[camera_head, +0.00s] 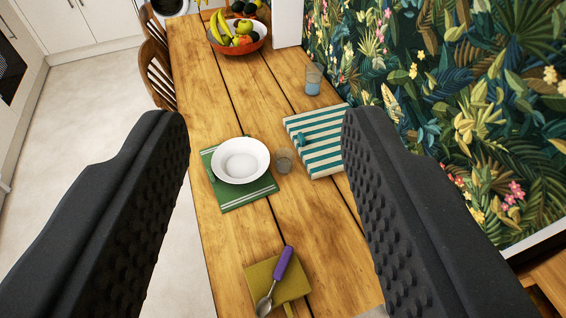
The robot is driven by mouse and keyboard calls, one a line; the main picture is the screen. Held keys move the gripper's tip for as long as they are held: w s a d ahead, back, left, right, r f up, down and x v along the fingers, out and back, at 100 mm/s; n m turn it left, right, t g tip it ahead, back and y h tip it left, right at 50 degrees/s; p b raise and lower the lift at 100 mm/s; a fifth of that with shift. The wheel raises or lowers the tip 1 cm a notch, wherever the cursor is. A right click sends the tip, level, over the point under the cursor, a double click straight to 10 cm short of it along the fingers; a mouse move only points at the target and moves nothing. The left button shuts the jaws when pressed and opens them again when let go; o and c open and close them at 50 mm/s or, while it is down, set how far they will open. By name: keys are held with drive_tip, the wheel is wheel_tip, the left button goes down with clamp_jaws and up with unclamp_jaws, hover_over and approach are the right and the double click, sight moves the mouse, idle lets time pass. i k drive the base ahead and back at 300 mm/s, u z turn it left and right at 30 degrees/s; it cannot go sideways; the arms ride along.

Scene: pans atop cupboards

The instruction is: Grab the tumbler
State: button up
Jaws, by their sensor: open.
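Two glasses stand on the wooden table, and I cannot tell which one is meant as the tumbler. A small clear tumbler (284,161) stands just right of a white bowl, near the middle of the view. A taller glass with blue in its lower part (313,80) stands farther back, by the patterned wall. My gripper (265,115) is open, with its two black ridged fingers wide apart at left and right. The small tumbler shows between the fingers, with the table well below and beyond them. Nothing is held.
The white bowl (240,160) rests on a green cloth (245,197). A striped teal-and-white cloth (322,160) lies right of the small tumbler. A purple-handled spoon (282,264) lies on an olive board (262,275) in front. A fruit bowl (238,47) and wooden chairs (157,70) are farther back.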

sight(284, 157)
drive_tip(key=u, duration=2.5)
drive_tip(key=k, duration=0.75)
drive_tip(key=z, duration=1.9)
drive_tip(key=i, duration=1)
